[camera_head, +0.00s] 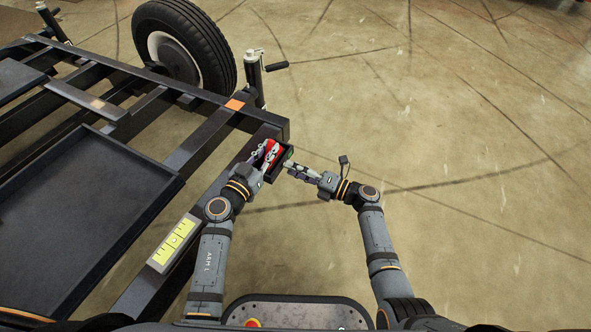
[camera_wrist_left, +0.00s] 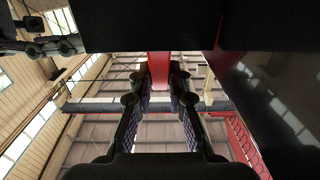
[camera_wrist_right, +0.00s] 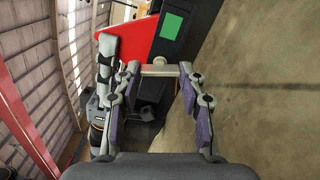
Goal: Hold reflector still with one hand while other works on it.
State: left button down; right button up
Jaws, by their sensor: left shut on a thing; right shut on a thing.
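The red reflector (camera_head: 272,150) is at the corner end of the trailer frame, beside a black housing (camera_head: 284,165). My left gripper (camera_head: 266,155) is shut on it; the left wrist view shows a red strip (camera_wrist_left: 158,68) between the fingertips. In the right wrist view the reflector is a red triangular face (camera_wrist_right: 140,40) against the black housing with a green square (camera_wrist_right: 172,23). My right gripper (camera_head: 291,166) is shut on a small pale grey piece (camera_wrist_right: 160,70) just in front of the housing. What this piece is cannot be told.
The trailer frame (camera_head: 205,145) with its dark tray (camera_head: 85,205) fills the left side. A wheel (camera_head: 180,45) and a jack post with handle (camera_head: 255,75) stand behind. A yellow label (camera_head: 174,242) is on the near beam. The concrete floor at right is clear.

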jog(key=shift+d+f, duration=0.1)
jog(key=shift+f, duration=0.05)
pick_arm(q)
jog(key=shift+d, duration=0.1)
pick_arm(e)
jog(key=o, duration=1.2)
jog(key=shift+c, duration=0.2)
jog(key=v, duration=1.2)
jog(key=shift+s, duration=0.1)
pick_arm(q)
jog(key=c, duration=1.2)
grip_release()
